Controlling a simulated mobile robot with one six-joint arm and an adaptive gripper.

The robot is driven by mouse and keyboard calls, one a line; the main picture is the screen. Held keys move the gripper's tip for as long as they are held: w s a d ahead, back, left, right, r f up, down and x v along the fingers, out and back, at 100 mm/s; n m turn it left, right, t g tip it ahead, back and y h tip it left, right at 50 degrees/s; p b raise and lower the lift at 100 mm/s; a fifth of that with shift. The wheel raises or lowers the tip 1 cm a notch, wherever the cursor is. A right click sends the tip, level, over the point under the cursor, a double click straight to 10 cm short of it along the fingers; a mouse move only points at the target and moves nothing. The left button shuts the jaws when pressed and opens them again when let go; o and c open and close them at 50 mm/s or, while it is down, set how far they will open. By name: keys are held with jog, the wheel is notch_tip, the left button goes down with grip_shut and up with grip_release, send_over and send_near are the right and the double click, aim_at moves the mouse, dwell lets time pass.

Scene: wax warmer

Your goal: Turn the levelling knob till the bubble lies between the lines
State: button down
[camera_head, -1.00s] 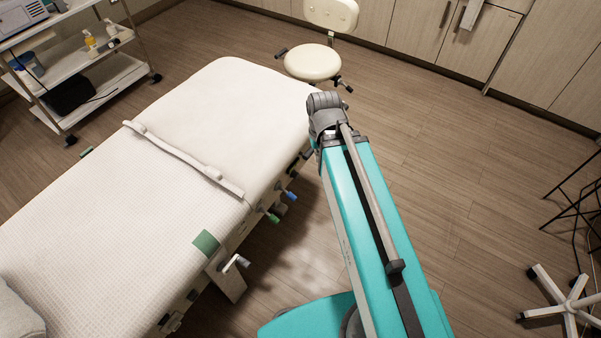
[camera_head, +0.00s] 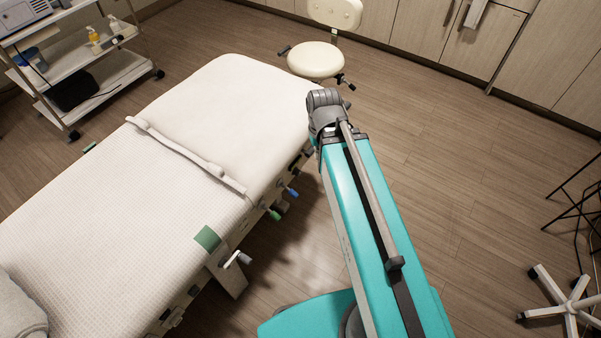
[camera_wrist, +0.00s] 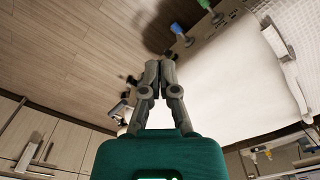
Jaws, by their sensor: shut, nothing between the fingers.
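Small knobs and handles line the near side of a white treatment bed (camera_head: 150,225): a blue one (camera_head: 293,192), a green one (camera_head: 275,215) and a pale crank-like handle (camera_head: 240,259). I cannot tell which is the levelling knob. The blue knob (camera_wrist: 177,28) and green knob (camera_wrist: 204,4) also show in the wrist view, beyond my fingers and to their right. My gripper (camera_wrist: 160,64) is shut and empty, apart from the knobs. In the head view my arm hides it. No bubble or lines can be made out.
A pale bar (camera_head: 187,156) lies across the bed. A cream stool (camera_head: 316,62) stands past the bed's far end. A trolley (camera_head: 95,72) stands at the upper left. A white star-shaped base (camera_head: 571,308) is at the lower right. Open floor lies right of my arm.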

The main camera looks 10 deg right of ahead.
jog(key=c, duration=1.4)
grip_release()
jog(key=c, duration=1.1)
grip_release()
jog(key=shift+c, duration=0.2)
jog(key=o, duration=0.4)
jog(key=shift+w+f+b, duration=0.1)
jog(key=shift+f+b, duration=0.35)
jog(key=o, duration=0.5)
jog(key=f+b, duration=0.2)
jog(key=w+f+y+b, duration=0.1)
jog(key=shift+a+f+n, duration=0.25)
jog(key=shift+n, duration=0.05)
jog(key=n+t+y+b, duration=0.6)
jog(key=t+y+b, duration=0.3)
jog(key=b, duration=3.9)
send_near(300, 173)
jog(key=s+d+r+g, duration=0.1)
jog(key=s+d, duration=0.1)
jog(key=shift+w+d+f+y+b, duration=0.15)
jog(key=shift+w+d+y+b, duration=0.45)
jog(key=shift+b, duration=0.25)
jog(key=b+x, duration=0.5)
jog(key=x, duration=0.8)
jog(key=shift+w+a+f, duration=0.1)
jog(key=shift+a, duration=0.15)
